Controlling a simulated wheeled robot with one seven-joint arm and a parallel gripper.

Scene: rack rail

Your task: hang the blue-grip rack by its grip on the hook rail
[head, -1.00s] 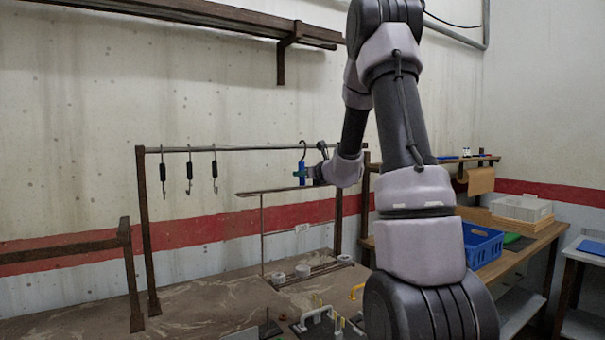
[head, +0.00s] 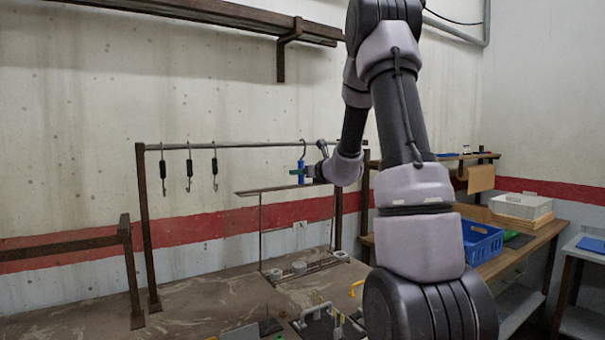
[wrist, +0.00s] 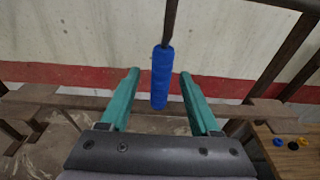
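The blue grip (head: 301,178) hangs upright below a dark hook (head: 303,147), whose curved top appears to sit over the hook rail (head: 250,145) near its right end. In the wrist view the blue grip (wrist: 161,80) shows with a dark rod rising from its top. My gripper (wrist: 160,85) is open, with one teal finger on each side of the grip and a visible gap on both sides. In the head view my gripper (head: 304,171) is at the grip's height. No wider rack body can be made out below the grip.
Several dark-grip hooks (head: 189,168) hang on the left of the rail. A thin-framed stand (head: 261,225) is below the blue grip. Handled items (head: 318,315) lie low in front. A blue crate (head: 482,243) and a grey bin (head: 520,206) stand on the right bench.

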